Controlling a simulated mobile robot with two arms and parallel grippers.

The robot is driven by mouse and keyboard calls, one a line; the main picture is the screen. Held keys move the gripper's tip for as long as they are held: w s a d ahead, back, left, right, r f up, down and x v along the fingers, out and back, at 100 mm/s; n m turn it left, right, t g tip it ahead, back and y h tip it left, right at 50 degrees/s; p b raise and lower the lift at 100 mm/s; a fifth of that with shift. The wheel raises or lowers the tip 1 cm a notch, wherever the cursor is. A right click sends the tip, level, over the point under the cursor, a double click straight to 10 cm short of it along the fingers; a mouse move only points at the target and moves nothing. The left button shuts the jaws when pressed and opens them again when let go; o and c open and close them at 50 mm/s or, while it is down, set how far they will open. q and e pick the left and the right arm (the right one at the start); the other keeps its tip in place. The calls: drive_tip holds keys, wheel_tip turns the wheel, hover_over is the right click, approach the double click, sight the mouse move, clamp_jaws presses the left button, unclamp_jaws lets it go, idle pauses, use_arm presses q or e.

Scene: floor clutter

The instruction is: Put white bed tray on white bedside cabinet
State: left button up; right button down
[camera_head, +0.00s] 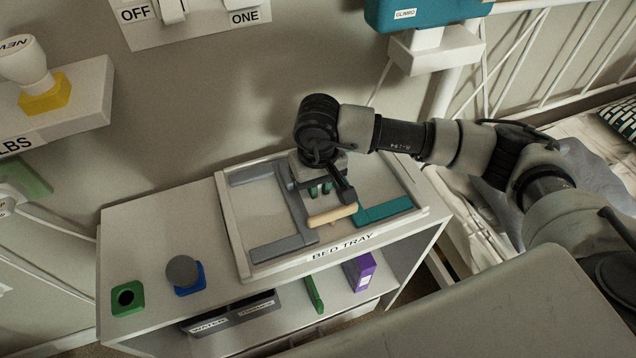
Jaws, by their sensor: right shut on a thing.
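The white bed tray (232,222), labelled BED TRAY on its front edge, lies on top of the white bedside cabinet (150,225), over its right part. Grey and teal bars show inside the tray. My right gripper (322,190) points down over the tray's middle, its green-tipped fingers closed at a tan wooden handle (333,215). The gripper hides part of the handle, so I cannot tell exactly how it is gripped or whether the tray rests fully on the top. My left gripper is not in view.
A green block with a hole (127,298) and a grey ball on a blue base (184,272) stand on the cabinet's left end. Labelled boxes and a purple box (360,270) are on the shelf below. A bed (590,150) is at right.

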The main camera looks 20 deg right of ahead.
drive_tip(key=c, duration=1.4)
unclamp_jaws()
drive_tip(key=shift+o, duration=1.4)
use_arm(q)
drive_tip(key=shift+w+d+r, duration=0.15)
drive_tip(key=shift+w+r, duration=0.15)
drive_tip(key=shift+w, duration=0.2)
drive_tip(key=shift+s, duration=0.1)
